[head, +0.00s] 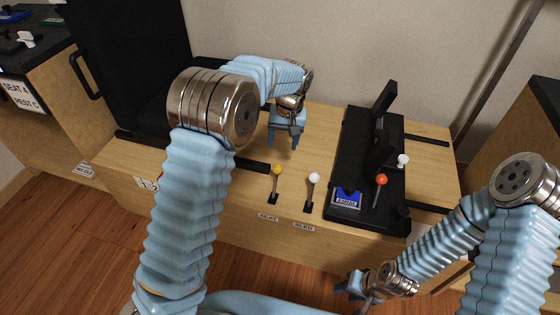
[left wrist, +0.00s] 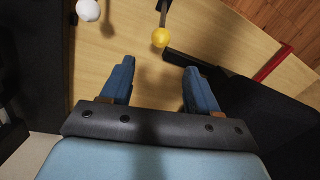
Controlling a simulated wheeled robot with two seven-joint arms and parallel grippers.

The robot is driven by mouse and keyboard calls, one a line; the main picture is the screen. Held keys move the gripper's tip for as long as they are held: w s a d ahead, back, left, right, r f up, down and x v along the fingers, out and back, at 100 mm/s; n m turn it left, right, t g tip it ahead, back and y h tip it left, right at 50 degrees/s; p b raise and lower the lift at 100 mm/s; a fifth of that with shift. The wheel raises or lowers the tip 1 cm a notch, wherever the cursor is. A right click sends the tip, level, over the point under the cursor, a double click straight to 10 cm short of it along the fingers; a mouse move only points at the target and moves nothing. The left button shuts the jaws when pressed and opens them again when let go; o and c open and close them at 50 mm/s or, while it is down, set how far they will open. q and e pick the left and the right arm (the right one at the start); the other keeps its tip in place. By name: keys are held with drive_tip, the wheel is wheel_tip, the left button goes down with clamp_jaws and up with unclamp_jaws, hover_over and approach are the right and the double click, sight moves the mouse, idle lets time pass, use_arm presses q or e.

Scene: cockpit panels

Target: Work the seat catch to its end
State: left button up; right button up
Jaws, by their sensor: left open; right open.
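The lever with the yellow knob (head: 277,170) stands on the wooden bench top, above a label that reads SEAT (head: 268,217). Its yellow knob (left wrist: 160,37) also shows in the left wrist view, beyond the fingertips and roughly between their lines. My left gripper (head: 282,143) is open and empty, pointing down over the bench behind the yellow knob, apart from it. Its two blue fingers (left wrist: 158,70) are spread in the left wrist view. My right gripper (head: 354,292) is open, low in front of the bench and away from the levers.
A white-knobbed lever (head: 314,178) stands close to the right, by a label that seems to read SLED (head: 303,226). A black panel (head: 345,165) with a red-knobbed lever (head: 381,180) stands farther right. A black seat (head: 165,115) is at the left. Bare wood lies around my left gripper.

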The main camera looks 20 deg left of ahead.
sight(278, 165)
use_arm(q)
drive_tip(key=f, duration=0.3)
drive_tip(key=a+f, duration=0.1)
drive_tip(key=f, duration=0.7)
drive_tip(key=shift+s+a+f, duration=0.15)
drive_tip(key=shift+s+a, duration=0.05)
drive_tip(key=shift+a, duration=0.05)
clamp_jaws()
